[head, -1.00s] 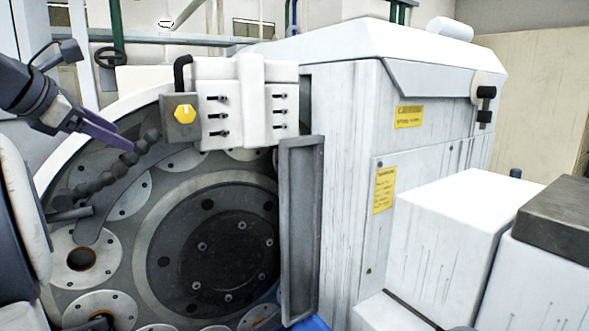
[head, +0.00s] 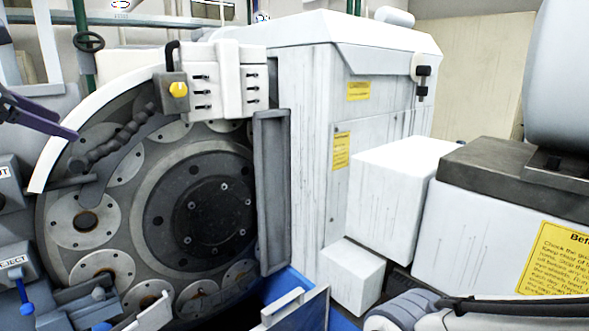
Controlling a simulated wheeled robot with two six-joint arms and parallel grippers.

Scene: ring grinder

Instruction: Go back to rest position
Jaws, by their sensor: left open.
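My left gripper (head: 62,130) reaches in from the left edge of the head view. Its dark purple fingers point right, in front of the left rim of the round grinder (head: 95,215). It is open, with nothing seen in it, and most of its arm is outside the picture. My right gripper is not in view. The grinder has a dark central disc (head: 215,225) and several round plates with holes around it.
A grey upright panel (head: 271,190) stands right of the disc, beside a white cabinet (head: 308,150). White blocks (head: 385,185) stand farther right. A grey box labelled EJECT (head: 14,266) is at lower left. A blue edge (head: 345,323) shows at the bottom.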

